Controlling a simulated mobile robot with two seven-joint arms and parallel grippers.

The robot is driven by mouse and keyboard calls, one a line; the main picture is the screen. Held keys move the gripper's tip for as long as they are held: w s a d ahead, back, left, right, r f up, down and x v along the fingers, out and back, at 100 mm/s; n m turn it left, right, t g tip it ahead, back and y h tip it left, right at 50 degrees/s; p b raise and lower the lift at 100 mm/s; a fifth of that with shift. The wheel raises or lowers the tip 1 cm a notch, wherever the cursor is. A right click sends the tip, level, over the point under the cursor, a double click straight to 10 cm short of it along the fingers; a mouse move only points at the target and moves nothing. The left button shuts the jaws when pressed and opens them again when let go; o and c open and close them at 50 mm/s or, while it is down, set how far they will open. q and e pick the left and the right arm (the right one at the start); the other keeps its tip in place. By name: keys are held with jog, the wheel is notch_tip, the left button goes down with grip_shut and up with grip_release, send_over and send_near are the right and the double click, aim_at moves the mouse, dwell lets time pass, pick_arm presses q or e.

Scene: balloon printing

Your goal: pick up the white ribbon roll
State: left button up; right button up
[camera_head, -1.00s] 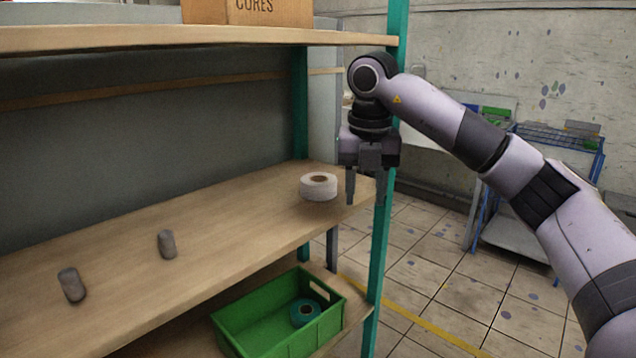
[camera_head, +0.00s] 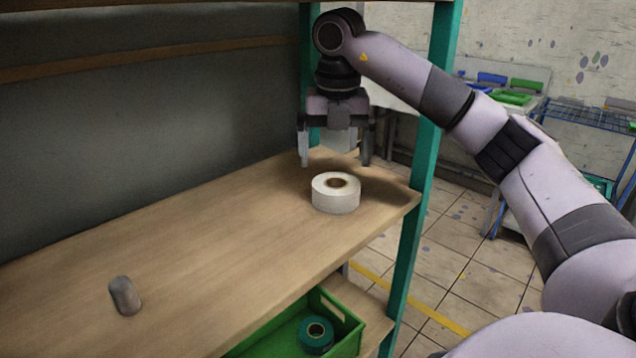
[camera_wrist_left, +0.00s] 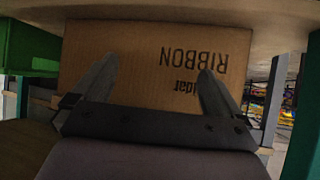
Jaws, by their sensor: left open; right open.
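The white ribbon roll (camera_head: 336,198) lies flat on the wooden shelf, near its right end, with its brown core facing up. My right gripper (camera_head: 335,162) is open and points down, just above and behind the roll in the head view. Its fingers are apart and nothing is between them. My left gripper (camera_wrist_left: 157,85) shows only in the left wrist view. It is open, with its fingers in front of a cardboard box (camera_wrist_left: 150,62) marked "RIBBON". I cannot tell whether they touch the box.
A green crate (camera_head: 345,308) with a teal roll (camera_head: 316,335) sits on the lower shelf. A green post (camera_head: 424,190) rises close to the right of the white roll.

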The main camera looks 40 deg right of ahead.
aim_at(336, 184)
jog(key=shift+w+d+f, duration=0.1)
jog(key=shift+f, duration=0.35)
jog(key=f, duration=0.6)
jog(key=shift+s+d, duration=0.1)
jog(key=shift+s, duration=0.15)
jog(key=shift+c, duration=0.3)
jog(key=c, duration=0.7)
jog(key=shift+o, duration=0.2)
jog(key=shift+r, duration=0.1)
